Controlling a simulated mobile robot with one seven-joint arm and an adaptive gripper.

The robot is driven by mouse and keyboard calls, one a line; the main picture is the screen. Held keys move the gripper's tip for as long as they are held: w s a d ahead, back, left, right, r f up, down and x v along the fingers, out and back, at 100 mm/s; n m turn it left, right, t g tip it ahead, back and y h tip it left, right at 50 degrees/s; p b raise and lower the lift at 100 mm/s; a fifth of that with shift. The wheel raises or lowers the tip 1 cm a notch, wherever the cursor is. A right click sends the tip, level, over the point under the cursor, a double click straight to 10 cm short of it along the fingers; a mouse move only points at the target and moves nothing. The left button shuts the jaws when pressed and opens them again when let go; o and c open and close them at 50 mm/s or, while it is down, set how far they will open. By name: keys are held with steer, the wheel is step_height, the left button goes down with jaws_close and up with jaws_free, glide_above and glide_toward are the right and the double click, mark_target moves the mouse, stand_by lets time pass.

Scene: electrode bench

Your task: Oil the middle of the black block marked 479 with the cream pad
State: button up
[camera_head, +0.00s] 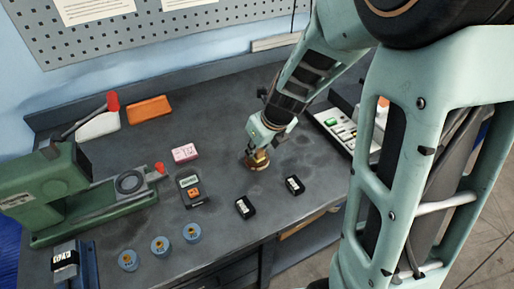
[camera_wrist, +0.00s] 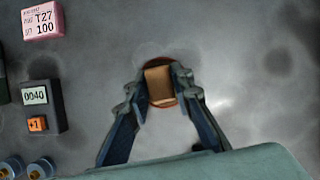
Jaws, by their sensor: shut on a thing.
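My gripper (camera_head: 257,150) is low over the middle right of the bench. In the wrist view its fingers (camera_wrist: 160,84) are shut on a tan block (camera_wrist: 159,87), which may be the cream pad. A round thing with a brown rim (camera_head: 258,163) shows beneath the tips; I cannot tell whether it joins the block. Two small black blocks with white labels stand on the bench nearer the front edge, a left one (camera_head: 245,207) and a right one (camera_head: 294,185). Their numbers are too small to read, and neither shows in the wrist view.
A black meter (camera_head: 194,191) and a pink label box (camera_head: 185,153) lie left of my gripper. Several blue round pots (camera_head: 160,245) stand at the front. A green press (camera_head: 80,195) fills the left. A tray (camera_head: 334,129) is at right. Bare bench surrounds the black blocks.

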steer(key=shift+s, duration=0.1)
step_height(320, 180, up, 7)
steer(key=p, duration=0.8)
steer(key=shift+f, duration=0.1)
stand_by(0.7)
